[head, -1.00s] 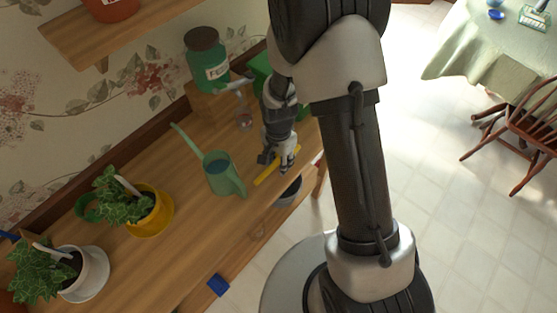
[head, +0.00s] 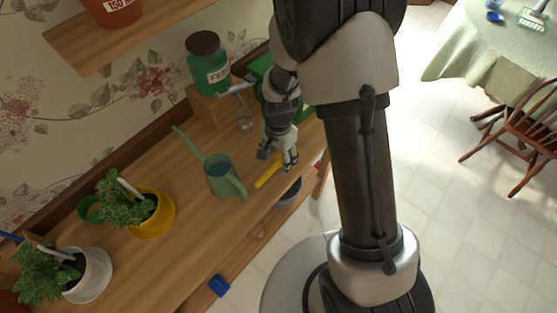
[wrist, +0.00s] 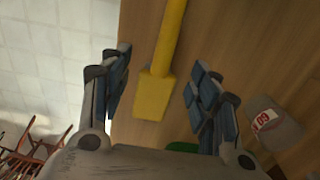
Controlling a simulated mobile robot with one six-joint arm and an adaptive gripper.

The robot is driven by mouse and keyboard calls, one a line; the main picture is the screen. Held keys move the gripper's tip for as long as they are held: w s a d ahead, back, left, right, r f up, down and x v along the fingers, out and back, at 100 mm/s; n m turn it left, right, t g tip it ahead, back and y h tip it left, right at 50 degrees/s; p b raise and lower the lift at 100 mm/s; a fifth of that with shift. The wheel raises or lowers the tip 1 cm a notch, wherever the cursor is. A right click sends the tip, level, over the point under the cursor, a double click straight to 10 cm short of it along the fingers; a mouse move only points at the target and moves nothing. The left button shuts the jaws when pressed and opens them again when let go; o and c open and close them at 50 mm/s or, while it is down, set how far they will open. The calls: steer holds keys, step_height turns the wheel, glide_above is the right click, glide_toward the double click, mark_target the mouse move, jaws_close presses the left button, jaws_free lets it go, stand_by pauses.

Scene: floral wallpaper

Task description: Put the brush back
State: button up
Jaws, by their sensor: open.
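A yellow thing with a straight handle and a block-shaped end, seemingly the brush, lies on the wooden bench (head: 215,235) near its front edge (head: 267,175). No bristles can be made out. It also shows in the wrist view (wrist: 155,92), with the block end toward my gripper and the handle running out of the top. My gripper (head: 277,158) is just above and behind it in the head view and partly hides its far end. In the wrist view the fingers (wrist: 160,75) are wide apart, one on each side of the yellow thing, with gaps and no contact visible.
A green watering can (head: 222,178) stands left of my gripper. Potted plants in a yellow pot (head: 155,222) and a white pot (head: 92,272) are farther left. A green jar (head: 207,72) stands on a wooden block behind. A grey bowl-like thing (head: 289,192) sits below the edge.

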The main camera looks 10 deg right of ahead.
step_height(320, 180, up, 9)
steer(key=p, duration=0.2)
step_height(320, 180, up, 14)
steer(key=n+t, duration=0.2)
steer(key=n, duration=0.2)
glide_above(279, 162)
steer(key=s+d, duration=0.2)
steer(key=s, duration=0.4)
steer(key=s+r+n+t, duration=0.1)
steer(key=s+r+n, duration=0.2)
steer(key=s, duration=0.3)
steer(key=s+d+r+n+t, duration=0.1)
steer(key=s+r+n, duration=0.2)
steer(key=s+r, duration=0.2)
steer(key=shift+s+d+r+n+t, duration=0.15)
steer(key=shift+s+r+n+t, duration=0.2)
steer(key=shift+s, duration=0.7)
steer(key=shift+f, duration=0.1)
steer(key=shift+f, duration=0.1)
